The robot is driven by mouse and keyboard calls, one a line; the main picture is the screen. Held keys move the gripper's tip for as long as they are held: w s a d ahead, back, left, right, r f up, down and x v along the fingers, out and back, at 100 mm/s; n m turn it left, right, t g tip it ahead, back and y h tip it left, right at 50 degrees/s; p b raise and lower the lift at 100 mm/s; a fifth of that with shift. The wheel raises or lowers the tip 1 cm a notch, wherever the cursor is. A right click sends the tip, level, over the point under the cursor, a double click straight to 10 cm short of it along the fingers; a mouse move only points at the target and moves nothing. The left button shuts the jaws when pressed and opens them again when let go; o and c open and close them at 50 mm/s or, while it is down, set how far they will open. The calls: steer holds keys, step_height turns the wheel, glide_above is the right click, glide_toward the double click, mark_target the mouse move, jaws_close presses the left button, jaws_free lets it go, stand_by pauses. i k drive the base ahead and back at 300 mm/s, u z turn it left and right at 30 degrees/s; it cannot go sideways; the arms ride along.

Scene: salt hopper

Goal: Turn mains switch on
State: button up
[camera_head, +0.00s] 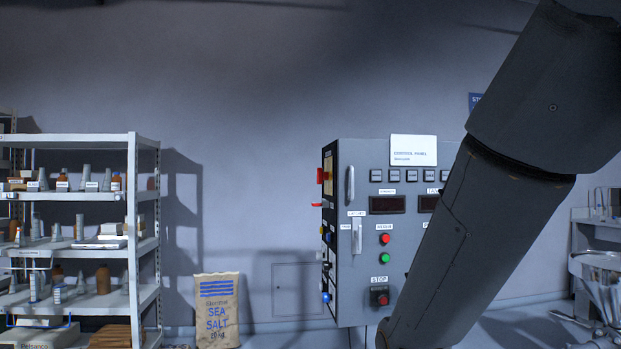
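A grey control panel cabinet (345,270) stands against the back wall, right of centre. Its left side carries a red and yellow switch (325,175) near the top and a red lever (319,205) below it. I cannot tell which of these is the mains switch or read its position. Blue knobs (326,297) sit lower on that side. The front has a red button (385,239), a green button (384,258) and a stop button (380,297). My arm crosses the right of the picture and hides part of the front. My gripper is out of view.
A white shelf rack (146,240) with bottles and boxes stands at the left. A sea salt sack (217,310) stands on the floor between rack and cabinet. Metal equipment (597,262) is at the right edge.

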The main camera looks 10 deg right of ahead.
mark_target(321, 176)
steer(key=i, duration=0.25)
steer(key=u, duration=0.55)
steer(key=k, duration=0.6)
steer(key=u, duration=0.9)
steer(key=i, duration=1.95)
steer(key=z, duration=1.3)
steer(key=i, duration=0.85)
steer(key=z, duration=0.8)
